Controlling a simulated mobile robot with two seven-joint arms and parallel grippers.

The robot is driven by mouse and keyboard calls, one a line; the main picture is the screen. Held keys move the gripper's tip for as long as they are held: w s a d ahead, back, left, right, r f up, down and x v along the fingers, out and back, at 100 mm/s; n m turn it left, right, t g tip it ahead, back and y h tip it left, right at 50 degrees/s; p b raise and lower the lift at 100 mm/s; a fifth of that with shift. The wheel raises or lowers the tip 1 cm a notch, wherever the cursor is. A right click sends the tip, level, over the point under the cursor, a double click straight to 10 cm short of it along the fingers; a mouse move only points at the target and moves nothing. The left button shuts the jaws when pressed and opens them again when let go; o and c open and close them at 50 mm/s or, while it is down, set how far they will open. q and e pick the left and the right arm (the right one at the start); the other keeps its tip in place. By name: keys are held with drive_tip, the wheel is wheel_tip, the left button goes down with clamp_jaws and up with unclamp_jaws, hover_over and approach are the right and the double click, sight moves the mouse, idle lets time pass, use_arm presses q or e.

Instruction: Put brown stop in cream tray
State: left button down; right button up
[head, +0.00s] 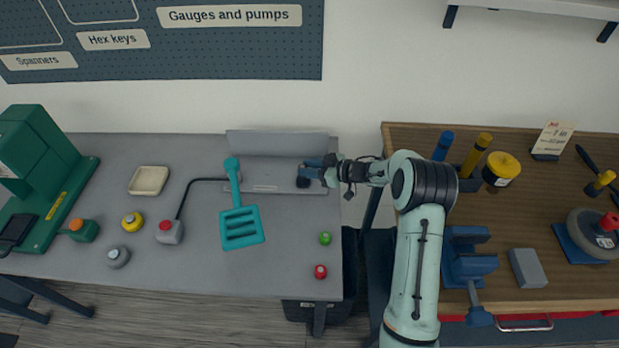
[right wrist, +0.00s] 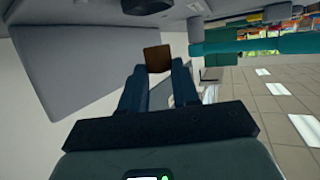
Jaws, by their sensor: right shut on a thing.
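The cream tray (head: 149,181) lies at the left of the grey bench in the head view, and its inside looks empty. My right gripper (head: 307,174) is over the right end of the bench, by the grey ledge. In the right wrist view my right gripper (right wrist: 158,72) is shut on the brown stop (right wrist: 158,57), a small brown block between the fingertips. The stop cannot be made out in the head view. The gripper is far to the right of the tray. My left gripper is not in view.
Between gripper and tray lie a teal slotted turner (head: 242,228) and a grey block with a bent black rod (head: 170,231). A yellow round piece (head: 132,221) and a green machine (head: 45,170) are near the tray. Green (head: 325,238) and red (head: 320,271) knobs are at right.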

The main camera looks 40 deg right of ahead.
sight(310, 183)
drive_tip(key=shift+f, duration=2.05)
drive_tip(key=shift+f, duration=0.25)
drive_tip(key=o, duration=1)
